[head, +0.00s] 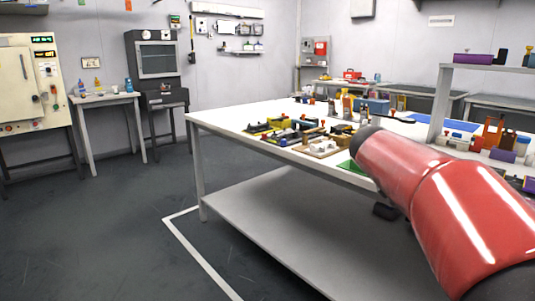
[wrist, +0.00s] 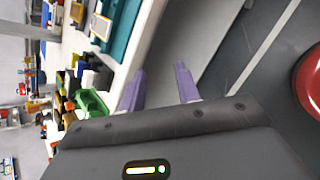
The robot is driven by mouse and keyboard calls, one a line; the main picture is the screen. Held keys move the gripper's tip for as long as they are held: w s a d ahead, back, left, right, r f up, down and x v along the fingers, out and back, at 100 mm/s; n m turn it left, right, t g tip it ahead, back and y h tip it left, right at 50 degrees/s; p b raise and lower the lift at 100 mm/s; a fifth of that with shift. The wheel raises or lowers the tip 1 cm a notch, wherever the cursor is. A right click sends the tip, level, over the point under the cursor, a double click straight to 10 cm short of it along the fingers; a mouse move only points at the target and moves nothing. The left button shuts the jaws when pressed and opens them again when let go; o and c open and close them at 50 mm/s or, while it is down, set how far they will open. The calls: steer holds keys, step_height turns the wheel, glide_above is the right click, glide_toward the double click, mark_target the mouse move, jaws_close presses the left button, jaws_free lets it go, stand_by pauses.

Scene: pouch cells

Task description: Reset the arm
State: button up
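My arm (head: 440,200) shows as a thick red link at the right of the head view, in front of the white workbench. My gripper (wrist: 158,88) shows in the wrist view as two purple fingers set apart, with nothing between them. It is open and empty, beside the bench edge. In the head view the fingers cannot be made out. The task names no separate object.
The white workbench (head: 230,122) has a lower shelf (head: 270,225) and carries many small tools and bottles. A green tray (wrist: 90,103) lies near the bench edge. Open grey floor (head: 110,230) lies to the left. A small table (head: 105,99) and cabinets stand behind.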

steer(key=s+a+f+m+y, duration=0.3)
steer(key=s+a+f+m, duration=0.1)
steer(key=s, duration=0.4)
steer(key=s+a+f+m+t+y, duration=0.1)
steer(key=s+a+f+m+y, duration=0.2)
steer(key=s+a+f+m, duration=0.2)
steer(key=s+a+f+m+y, duration=0.2)
steer(key=s+a+f+m, duration=0.2)
steer(key=s+a, duration=0.3)
steer(key=s+m, duration=0.1)
steer(key=s, duration=0.3)
steer(key=shift+a+f+m+t+y, duration=0.15)
steer(key=shift+f+m+t+y, duration=0.15)
steer(key=shift+m+y, duration=0.1)
